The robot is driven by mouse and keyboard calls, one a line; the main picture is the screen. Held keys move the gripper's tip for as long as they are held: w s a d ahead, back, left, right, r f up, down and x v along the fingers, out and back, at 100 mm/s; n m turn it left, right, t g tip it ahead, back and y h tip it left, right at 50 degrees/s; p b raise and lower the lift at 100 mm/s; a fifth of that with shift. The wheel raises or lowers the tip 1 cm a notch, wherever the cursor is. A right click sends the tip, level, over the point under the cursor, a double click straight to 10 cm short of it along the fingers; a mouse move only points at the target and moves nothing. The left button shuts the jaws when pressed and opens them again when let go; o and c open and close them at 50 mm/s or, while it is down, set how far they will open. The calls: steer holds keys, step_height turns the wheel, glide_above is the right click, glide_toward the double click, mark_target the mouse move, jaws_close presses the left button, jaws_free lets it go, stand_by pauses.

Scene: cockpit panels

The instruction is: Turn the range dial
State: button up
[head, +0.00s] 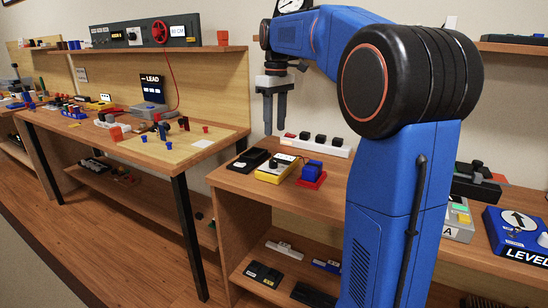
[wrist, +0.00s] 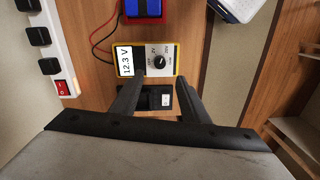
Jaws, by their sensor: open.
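The range dial (wrist: 160,60) is a small dark knob on the white face of a yellow multimeter (wrist: 147,74). The multimeter's screen (wrist: 126,60) reads 12.3 V, and markings ring the dial. In the head view the multimeter (head: 270,176) lies on the wooden bench. My gripper (head: 275,132) hangs above the bench, fingers down, apart from the multimeter. In the wrist view my gripper (wrist: 159,82) is open and empty, its fingertips showing at the multimeter's near edge, one on each side of the dial's line.
A blue and red block (head: 312,172) sits right of the multimeter, with red and black leads near it. A white power strip (head: 318,146) lies behind. A black device (head: 250,160) lies to the left. A blue level box (head: 517,232) stands far right.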

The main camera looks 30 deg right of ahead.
mark_target(274, 161)
steer(key=f, duration=1.1)
steer(key=shift+s+a+f, duration=0.1)
steer(key=shift+a+f, duration=0.1)
jaws_close()
